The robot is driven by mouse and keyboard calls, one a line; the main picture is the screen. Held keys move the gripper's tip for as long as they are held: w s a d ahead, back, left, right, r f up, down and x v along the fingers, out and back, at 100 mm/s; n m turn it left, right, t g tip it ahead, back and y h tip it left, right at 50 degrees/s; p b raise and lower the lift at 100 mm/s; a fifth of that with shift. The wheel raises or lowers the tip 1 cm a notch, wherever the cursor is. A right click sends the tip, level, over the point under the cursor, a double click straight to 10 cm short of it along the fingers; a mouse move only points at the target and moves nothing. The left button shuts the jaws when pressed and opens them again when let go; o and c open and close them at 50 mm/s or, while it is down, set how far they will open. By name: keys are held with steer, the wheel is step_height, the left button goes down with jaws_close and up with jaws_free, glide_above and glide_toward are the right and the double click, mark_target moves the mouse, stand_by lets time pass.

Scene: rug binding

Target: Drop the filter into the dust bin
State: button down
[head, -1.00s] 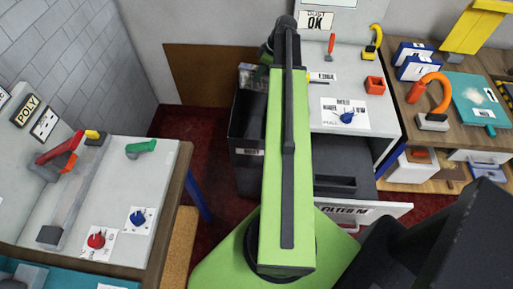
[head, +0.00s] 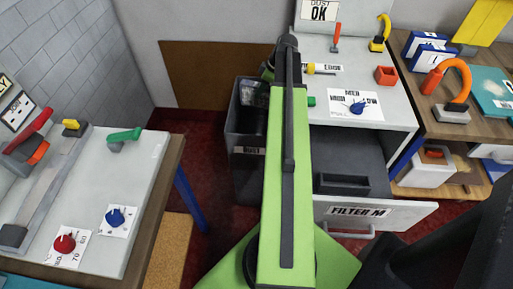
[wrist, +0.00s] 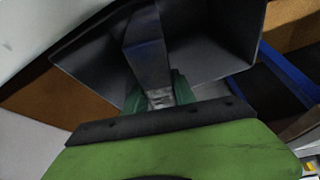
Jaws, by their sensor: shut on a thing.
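The dust bin (head: 243,151) is a dark grey, open-topped box labelled DUST, standing on the floor left of the light workbench. My arm reaches over its right side in the head view and hides my gripper and part of the bin. In the wrist view my gripper (wrist: 159,96) has green fingers shut on a dark, block-like piece, which seems to be the filter (wrist: 148,52). Dark walls, seemingly the bin's (wrist: 212,42), lie around and beyond the filter. I cannot tell how deep it is within them.
An open drawer (head: 366,213) labelled FILTER M juts from under the workbench, with a black tray-like recess (head: 342,183). The left bench (head: 145,165) carries several controls. A wooden table (head: 480,125) stands at right. Dark red floor shows between the left bench and the bin.

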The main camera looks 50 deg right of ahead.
step_height(320, 180, down, 3)
steer(key=shift+b, duration=0.95)
steer(key=shift+r, duration=0.1)
steer(key=c, duration=0.9)
jaws_free()
steer(key=shift+c, duration=0.2)
steer(key=p+v, duration=1.6)
steer(key=v, duration=0.1)
steer(key=shift+r, duration=0.25)
steer(key=shift+s+f, duration=0.1)
steer(key=shift+s, duration=0.05)
